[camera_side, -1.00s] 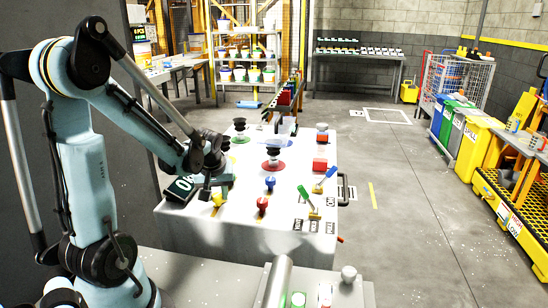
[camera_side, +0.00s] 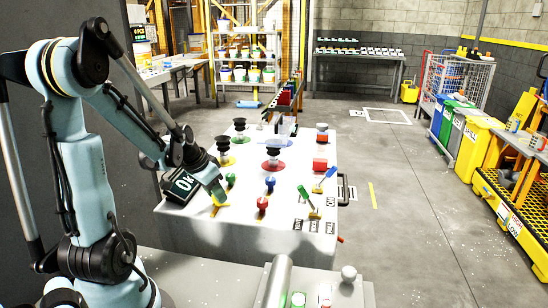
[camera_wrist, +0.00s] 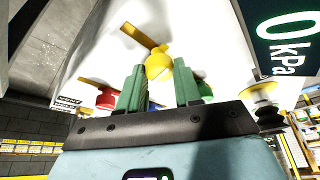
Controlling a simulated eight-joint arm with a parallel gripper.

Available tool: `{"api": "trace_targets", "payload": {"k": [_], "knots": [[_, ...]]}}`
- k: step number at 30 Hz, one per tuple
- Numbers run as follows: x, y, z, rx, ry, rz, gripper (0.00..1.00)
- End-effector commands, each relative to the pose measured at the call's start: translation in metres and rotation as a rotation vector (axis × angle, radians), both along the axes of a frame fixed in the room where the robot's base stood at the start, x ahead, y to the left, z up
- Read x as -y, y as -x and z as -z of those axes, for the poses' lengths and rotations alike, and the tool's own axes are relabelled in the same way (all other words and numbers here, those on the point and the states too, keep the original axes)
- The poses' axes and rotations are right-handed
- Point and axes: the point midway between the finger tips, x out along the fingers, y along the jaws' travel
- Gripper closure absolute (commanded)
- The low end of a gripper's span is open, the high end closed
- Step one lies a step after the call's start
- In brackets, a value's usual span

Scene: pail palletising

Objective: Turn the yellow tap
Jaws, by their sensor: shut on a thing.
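In the side view my gripper hides part of the tap.
A red tap (camera_side: 262,204), a blue tap (camera_side: 270,183) and a green tap (camera_side: 230,180) stand close by. A dark pressure display (camera_side: 184,186) is just left of my gripper. Black-topped knobs (camera_side: 272,152) and levers (camera_side: 309,201) stand farther back and right.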

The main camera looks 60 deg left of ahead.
Motion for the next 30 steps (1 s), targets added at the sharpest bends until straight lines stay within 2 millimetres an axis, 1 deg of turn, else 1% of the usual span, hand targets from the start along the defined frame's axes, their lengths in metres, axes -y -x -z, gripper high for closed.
{"api": "trace_targets", "payload": {"k": [6,12,29,30], "knots": [[-0.0011,0.0003,0.0003,-0.002,0.000,0.130,0.97],[-0.0014,0.0005,0.0004,-0.002,-0.001,0.198,0.97],[-0.0013,0.0006,0.0005,-0.003,-0.001,0.229,0.97],[-0.0013,0.0006,0.0005,-0.003,-0.001,0.229,0.64]]}}
